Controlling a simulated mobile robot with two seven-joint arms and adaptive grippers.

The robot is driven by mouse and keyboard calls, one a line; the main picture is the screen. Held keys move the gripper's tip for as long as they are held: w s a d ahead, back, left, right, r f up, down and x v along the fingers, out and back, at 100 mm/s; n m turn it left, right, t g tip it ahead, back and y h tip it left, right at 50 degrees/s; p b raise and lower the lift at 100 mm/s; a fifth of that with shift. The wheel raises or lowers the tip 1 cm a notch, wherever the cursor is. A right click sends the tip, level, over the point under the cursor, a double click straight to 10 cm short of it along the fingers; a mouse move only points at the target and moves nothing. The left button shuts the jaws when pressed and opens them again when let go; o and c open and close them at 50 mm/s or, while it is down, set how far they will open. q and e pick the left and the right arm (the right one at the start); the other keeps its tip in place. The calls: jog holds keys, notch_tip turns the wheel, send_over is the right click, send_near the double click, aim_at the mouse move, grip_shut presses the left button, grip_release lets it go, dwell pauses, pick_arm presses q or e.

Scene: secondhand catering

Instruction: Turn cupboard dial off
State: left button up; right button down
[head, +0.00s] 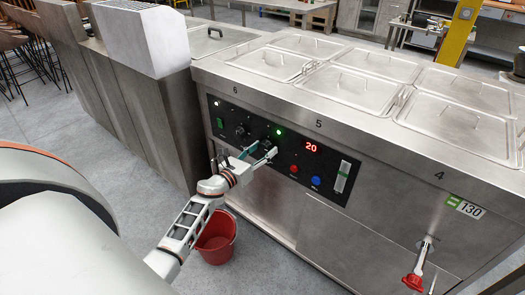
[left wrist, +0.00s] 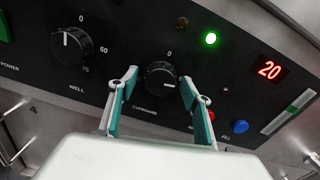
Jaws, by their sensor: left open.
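The cupboard dial (left wrist: 160,78) is a round black knob on the black control panel, labelled "CUPBOARD", with a 0 above it. Its white mark points to the right, away from the 0. My left gripper (left wrist: 158,85) is open, with one teal-padded finger on each side of the dial. A little dark space shows beside the knob; I cannot tell if either finger touches it. In the head view my left gripper (head: 263,152) reaches the panel and partly hides this dial. My right gripper is not in view.
The well dial (left wrist: 71,45) is left of the cupboard dial, its mark near 0. A lit green lamp (left wrist: 210,39) and a red display reading 20 (left wrist: 269,69) are to the right, above a blue button (left wrist: 240,126). A red bucket (head: 216,240) stands on the floor below my arm.

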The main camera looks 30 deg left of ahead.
pick_arm(q)
jog(key=c, duration=1.1)
